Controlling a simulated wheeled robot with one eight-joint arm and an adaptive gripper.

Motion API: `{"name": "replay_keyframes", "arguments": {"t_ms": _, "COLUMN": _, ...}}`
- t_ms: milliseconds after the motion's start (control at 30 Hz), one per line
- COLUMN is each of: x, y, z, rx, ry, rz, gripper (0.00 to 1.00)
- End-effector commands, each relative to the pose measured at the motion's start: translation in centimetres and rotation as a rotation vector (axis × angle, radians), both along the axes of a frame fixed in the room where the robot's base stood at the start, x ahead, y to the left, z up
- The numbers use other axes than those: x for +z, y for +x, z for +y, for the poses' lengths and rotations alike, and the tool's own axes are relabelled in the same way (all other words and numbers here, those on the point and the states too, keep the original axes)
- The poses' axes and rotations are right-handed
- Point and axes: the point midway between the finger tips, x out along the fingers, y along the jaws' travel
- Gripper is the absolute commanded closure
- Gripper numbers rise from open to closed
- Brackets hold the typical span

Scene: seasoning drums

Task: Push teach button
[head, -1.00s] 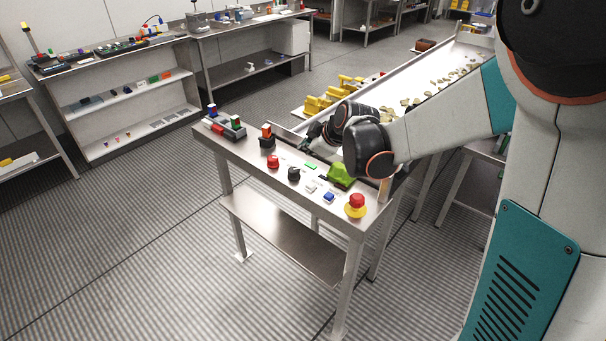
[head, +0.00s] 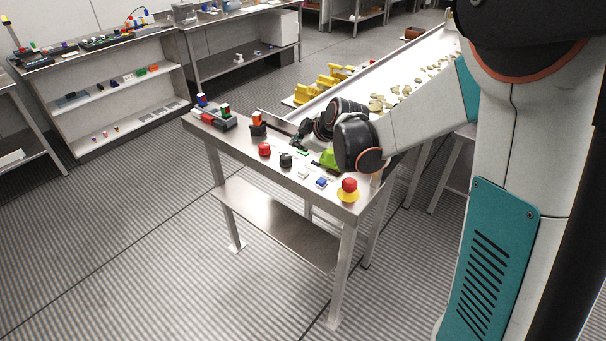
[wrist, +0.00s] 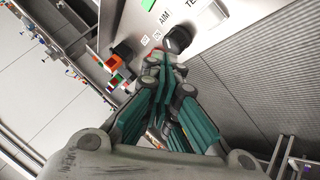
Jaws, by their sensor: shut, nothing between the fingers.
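The control table (head: 345,207) carries a row of controls: a red knob (head: 264,149), a black knob (head: 286,160), a flat green piece (head: 302,153), a white button (head: 303,173), a blue button (head: 321,182) and a red mushroom button on a yellow base (head: 348,190). I cannot tell which is the teach button; a label starting "TE" (wrist: 193,3) is cut off in the wrist view. My gripper (head: 297,141) is shut and empty, just behind the red and black knobs. In the wrist view my gripper (wrist: 163,62) points toward the black knob (wrist: 178,38); contact is unclear.
A yellow-green block (head: 329,158) stands beside my arm. A conveyor (head: 405,75) with pale pieces runs behind. Floor in front is clear.

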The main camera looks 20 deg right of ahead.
Motion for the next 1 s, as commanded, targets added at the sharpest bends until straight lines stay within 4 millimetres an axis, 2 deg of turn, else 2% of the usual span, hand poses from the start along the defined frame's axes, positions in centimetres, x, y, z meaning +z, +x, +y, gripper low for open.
{"name": "replay_keyframes", "arguments": {"t_ms": 33, "x": -1.1, "y": 0.0, "z": 0.0, "rx": 0.0, "ry": 0.0, "rz": 0.0, "gripper": 1.0}}
{"name": "replay_keyframes", "arguments": {"t_ms": 100, "x": -2.1, "y": 0.0, "z": 0.0, "rx": 0.0, "ry": 0.0, "rz": 0.0, "gripper": 1.0}}
{"name": "replay_keyframes", "arguments": {"t_ms": 400, "x": -5.7, "y": 0.0, "z": 0.0, "rx": 0.0, "ry": 0.0, "rz": 0.0, "gripper": 1.0}}
{"name": "replay_keyframes", "arguments": {"t_ms": 567, "x": -6.2, "y": 0.0, "z": 0.0, "rx": 0.0, "ry": 0.0, "rz": 0.0, "gripper": 1.0}}
{"name": "replay_keyframes", "arguments": {"t_ms": 1000, "x": -6.1, "y": 0.0, "z": 0.0, "rx": 0.0, "ry": 0.0, "rz": 0.0, "gripper": 1.0}}
